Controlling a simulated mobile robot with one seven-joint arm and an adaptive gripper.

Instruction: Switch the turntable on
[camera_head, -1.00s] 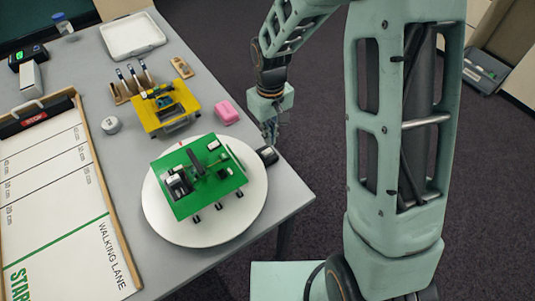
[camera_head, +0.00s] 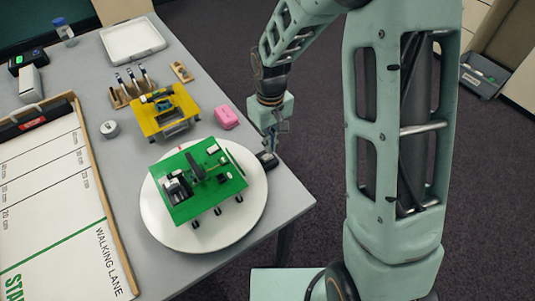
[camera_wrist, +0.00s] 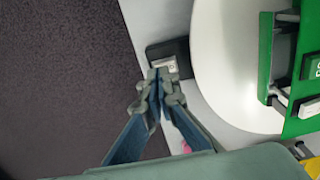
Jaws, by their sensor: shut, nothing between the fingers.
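The turntable (camera_head: 205,241) is a round white disc near the table's right corner, carrying a green board (camera_head: 210,195) with parts on it. A small black switch box (camera_head: 267,160) sits at the disc's upper right edge, by the table edge. In the wrist view the switch box (camera_wrist: 154,51) shows a pale rocker (camera_wrist: 170,66). My gripper (camera_head: 272,147) is shut and empty. Its fingertips (camera_wrist: 158,76) are at the rocker in the wrist view and cover part of it. I cannot tell whether they touch it or which way the rocker is set.
A yellow board (camera_head: 165,112) and a pink block (camera_head: 226,117) stand behind the turntable. A walking lane board (camera_head: 50,210) lies at the left. A white tray (camera_head: 132,40) is at the back. Open floor lies right of the table.

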